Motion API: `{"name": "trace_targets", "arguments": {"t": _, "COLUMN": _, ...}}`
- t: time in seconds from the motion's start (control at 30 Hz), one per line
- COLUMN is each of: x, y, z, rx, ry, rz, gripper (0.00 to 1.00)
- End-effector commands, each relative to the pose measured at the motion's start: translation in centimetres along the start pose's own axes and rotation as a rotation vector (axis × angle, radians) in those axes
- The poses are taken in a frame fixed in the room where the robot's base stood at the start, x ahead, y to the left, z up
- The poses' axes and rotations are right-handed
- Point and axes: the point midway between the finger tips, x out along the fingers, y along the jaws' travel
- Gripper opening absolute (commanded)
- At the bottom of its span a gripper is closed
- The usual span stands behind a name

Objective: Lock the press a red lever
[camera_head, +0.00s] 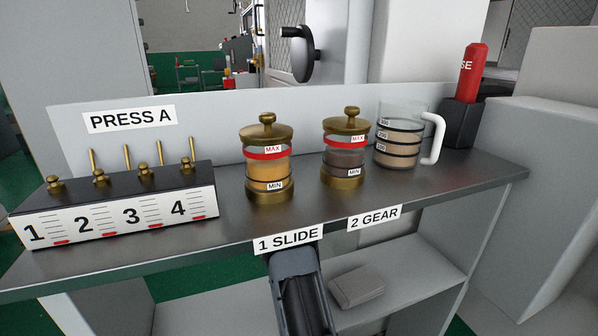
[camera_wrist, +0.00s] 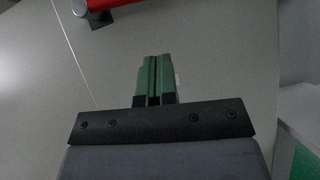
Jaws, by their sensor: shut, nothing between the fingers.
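In the wrist view a red bar (camera_wrist: 124,3) crosses the top edge, with a grey round end and a small black bracket below it. It looks like the red lever, but most of it is cut off. My gripper (camera_wrist: 154,60) points toward a plain grey surface below the bar. Its green fingers are together and empty, apart from the bar. In the head view a dark part of my arm shows at the bottom middle; the fingertips are not visible there, nor is the lever. A sign reading PRESS A (camera_head: 130,119) is on the grey back panel.
A metal shelf (camera_head: 235,225) holds a numbered black block (camera_head: 118,215), two brass-lidded jars (camera_head: 268,170) (camera_head: 343,160), a measuring jug (camera_head: 401,140) and a red-handled item (camera_head: 471,72) in a black holder. A grey box (camera_head: 356,287) lies on the lower shelf.

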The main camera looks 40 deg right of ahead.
Motion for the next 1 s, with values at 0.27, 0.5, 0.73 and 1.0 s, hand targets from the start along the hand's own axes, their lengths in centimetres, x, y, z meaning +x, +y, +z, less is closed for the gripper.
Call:
{"name": "trace_targets", "arguments": {"t": 0.27, "x": 4.7, "y": -0.1, "z": 0.6, "rx": 0.003, "ry": 0.0, "rz": -0.002, "gripper": 0.0}}
{"name": "trace_targets", "arguments": {"t": 0.5, "x": 6.4, "y": -0.1, "z": 2.3, "rx": -0.001, "ry": -0.001, "rz": -0.002, "gripper": 0.0}}
{"name": "trace_targets", "arguments": {"t": 0.73, "x": 7.0, "y": -0.1, "z": 2.8, "rx": -0.003, "ry": -0.001, "rz": -0.002, "gripper": 0.0}}
{"name": "trace_targets", "arguments": {"t": 1.0, "x": 7.0, "y": -0.1, "z": 2.8, "rx": -0.003, "ry": -0.001, "rz": -0.002, "gripper": 0.0}}
